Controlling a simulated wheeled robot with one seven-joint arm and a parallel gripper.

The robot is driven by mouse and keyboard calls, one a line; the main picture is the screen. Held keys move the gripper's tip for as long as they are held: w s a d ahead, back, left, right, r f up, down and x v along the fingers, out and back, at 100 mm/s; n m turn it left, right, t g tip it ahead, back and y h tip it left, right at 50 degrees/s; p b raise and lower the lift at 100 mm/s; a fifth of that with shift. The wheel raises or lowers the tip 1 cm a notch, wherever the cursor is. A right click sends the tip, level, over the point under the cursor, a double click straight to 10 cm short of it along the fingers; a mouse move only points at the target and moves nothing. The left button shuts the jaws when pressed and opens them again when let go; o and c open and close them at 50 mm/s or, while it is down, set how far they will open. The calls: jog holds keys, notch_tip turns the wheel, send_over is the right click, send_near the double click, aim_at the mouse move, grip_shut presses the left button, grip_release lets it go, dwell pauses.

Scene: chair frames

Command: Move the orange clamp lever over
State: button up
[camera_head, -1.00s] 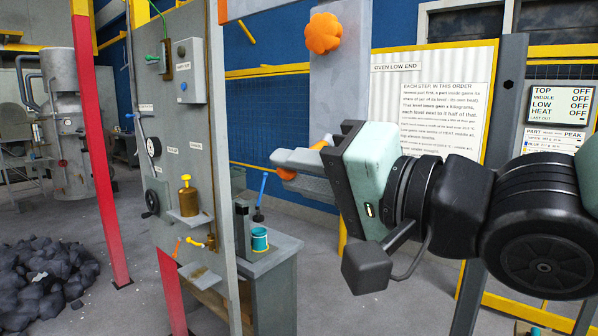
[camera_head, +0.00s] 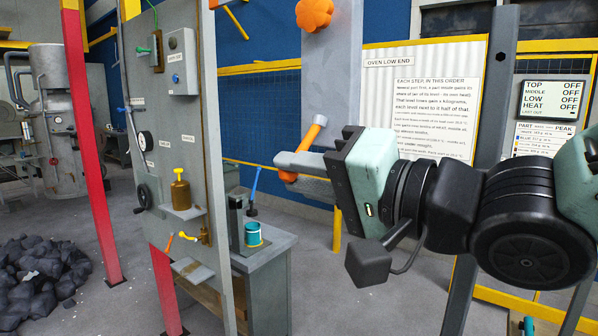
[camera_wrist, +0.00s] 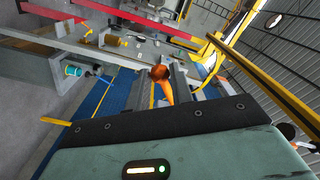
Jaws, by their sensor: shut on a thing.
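The orange clamp lever (camera_head: 304,146) stands tilted at the grey post, with a pale grey end at its top and its lower part between my fingers. My gripper (camera_head: 290,170) reaches in from the right and is shut on the lever; its pale grey fingers partly hide it. In the wrist view the lever (camera_wrist: 167,92) shows beyond the dark edge of my gripper's body, with a rounded brown-orange end. My lower fingertips and the lever's pivot are hard to make out there.
An orange star knob (camera_head: 314,14) sits higher on the grey post (camera_head: 330,70). A written board (camera_head: 428,110) stands behind my wrist. To the left are a grey panel (camera_head: 160,110) with fittings, a bench (camera_head: 262,262) with a teal cup (camera_head: 253,234), and a red post (camera_head: 92,150).

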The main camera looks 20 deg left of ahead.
jog(key=shift+w+d+f, duration=0.2)
jog(key=shift+w+f, duration=0.2)
jog(key=shift+f, duration=0.1)
jog(key=shift+w+d+f+b, duration=0.2)
jog(key=shift+w+f, duration=0.1)
jog(key=shift+w, duration=0.2)
jog(key=shift+w+d+f+b, duration=0.2)
jog(key=shift+w+f, duration=0.1)
jog(key=shift+w, duration=0.15)
jog(key=o, duration=0.9)
jog(key=shift+w, duration=0.1)
jog(key=shift+c, duration=0.2)
